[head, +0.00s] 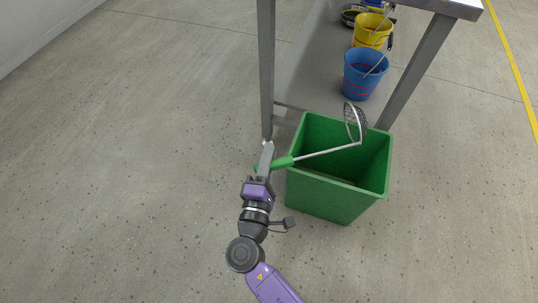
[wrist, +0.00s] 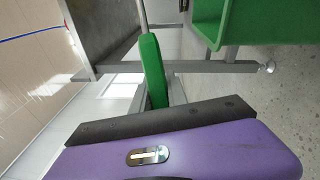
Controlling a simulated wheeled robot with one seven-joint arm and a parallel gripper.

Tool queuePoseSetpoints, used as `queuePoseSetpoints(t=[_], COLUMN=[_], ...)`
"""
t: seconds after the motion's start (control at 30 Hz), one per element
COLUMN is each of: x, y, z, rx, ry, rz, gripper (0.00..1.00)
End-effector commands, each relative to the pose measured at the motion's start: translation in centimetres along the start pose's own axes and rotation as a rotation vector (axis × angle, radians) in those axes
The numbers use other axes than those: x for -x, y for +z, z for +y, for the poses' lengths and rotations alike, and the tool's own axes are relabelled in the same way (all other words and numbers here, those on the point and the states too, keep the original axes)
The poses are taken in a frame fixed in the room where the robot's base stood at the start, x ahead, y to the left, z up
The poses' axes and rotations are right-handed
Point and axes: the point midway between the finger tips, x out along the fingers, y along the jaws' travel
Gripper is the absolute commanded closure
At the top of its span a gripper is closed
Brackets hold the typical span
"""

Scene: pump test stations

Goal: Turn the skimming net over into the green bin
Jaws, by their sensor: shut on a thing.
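The skimming net (head: 355,122) has a dark mesh hoop, a thin pale rod and a green handle (head: 281,163). My gripper (head: 266,163) is shut on the green handle, at the left of the green bin (head: 337,202). The rod reaches to the right over the bin's open top. The hoop stands on edge, tilted, above the bin's far part. In the wrist view the green handle (wrist: 153,70) rises from behind my gripper, and the hoop is out of sight. The bin's wall (wrist: 208,22) shows at the upper right. Whether the mesh holds anything cannot be made out.
A metal table (head: 440,8) stands behind the bin, its leg (head: 267,75) close to my gripper. A blue bucket (head: 362,75) and a yellow bucket (head: 372,32) stand under it. The floor at left is clear.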

Motion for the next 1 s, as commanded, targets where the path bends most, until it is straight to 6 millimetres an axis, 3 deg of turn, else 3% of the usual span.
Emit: queuePoseSetpoints(t=[0.03, 0.2, 0.47, 0.8, 1.0], x=[-0.1, -0.3, -0.5, -1.3, -1.5], y=[0.3, 0.9, 1.2, 3.4, 3.9], z=[1.7, 3.6, 4.5, 8.6, 9.2], rx=[-0.025, -0.112, -0.168, -0.348, -0.405], ry=[-0.007, -0.042, -0.065, -0.138, -0.162], rz=[-0.001, -0.001, -0.001, -0.001, 0.001], gripper=[1.0, 1.0, 1.0, 1.0, 1.0])
